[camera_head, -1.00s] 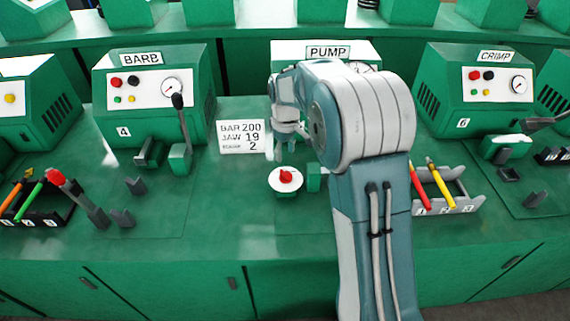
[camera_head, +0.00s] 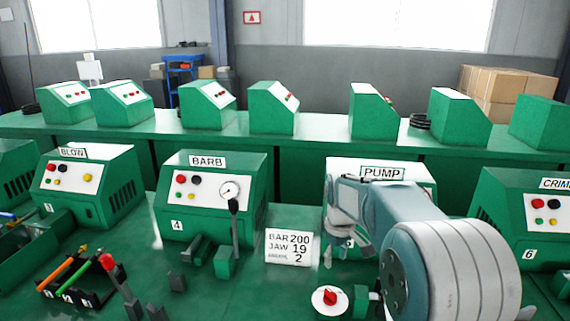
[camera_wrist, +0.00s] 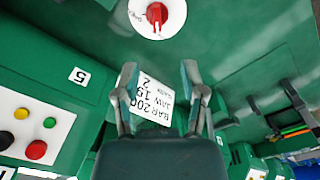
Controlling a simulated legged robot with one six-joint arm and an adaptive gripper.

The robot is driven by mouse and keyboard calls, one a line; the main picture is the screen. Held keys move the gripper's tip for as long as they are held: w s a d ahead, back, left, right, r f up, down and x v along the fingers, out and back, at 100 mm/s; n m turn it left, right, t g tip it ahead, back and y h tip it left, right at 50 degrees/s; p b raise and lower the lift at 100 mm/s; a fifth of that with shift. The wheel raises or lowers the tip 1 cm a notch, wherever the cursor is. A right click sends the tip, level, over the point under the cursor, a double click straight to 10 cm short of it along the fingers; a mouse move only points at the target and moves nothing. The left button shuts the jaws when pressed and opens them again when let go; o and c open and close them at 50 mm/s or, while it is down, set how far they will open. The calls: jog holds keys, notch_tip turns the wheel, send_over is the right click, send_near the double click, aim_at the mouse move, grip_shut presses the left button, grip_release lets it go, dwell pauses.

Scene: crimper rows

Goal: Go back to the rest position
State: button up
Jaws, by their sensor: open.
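My gripper (camera_head: 347,235) hangs in front of the green PUMP machine (camera_head: 343,167), partly hidden by my arm. In the wrist view its two fingers (camera_wrist: 158,75) are spread with nothing held between them. The white card (camera_head: 289,247) reading BAR 200, JAW 19 stands on the counter left of my gripper. In the wrist view the card (camera_wrist: 150,98) shows behind and between the fingers. A red knob on a white disc (camera_head: 331,297) is on the counter below my gripper; the knob also shows at the top of the wrist view (camera_wrist: 157,14).
The BARB machine (camera_head: 212,197) with its lever stands left of the card, the BLOW machine (camera_head: 88,185) farther left. The CRIMP machine (camera_head: 525,215) is at the right. A rack with coloured tools (camera_head: 75,290) lies at lower left. More green machines line a rear counter (camera_head: 320,127).

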jog(key=s+r+m+t, duration=0.2)
jog(key=s+r, duration=0.3)
jog(key=s, duration=0.6)
jog(key=s+r+m+t, duration=0.25)
jog(key=s+r, duration=0.25)
jog(key=s, duration=0.6)
jog(key=s+f+m, duration=0.2)
jog(key=s, duration=0.6)
jog(key=shift+t, duration=0.35)
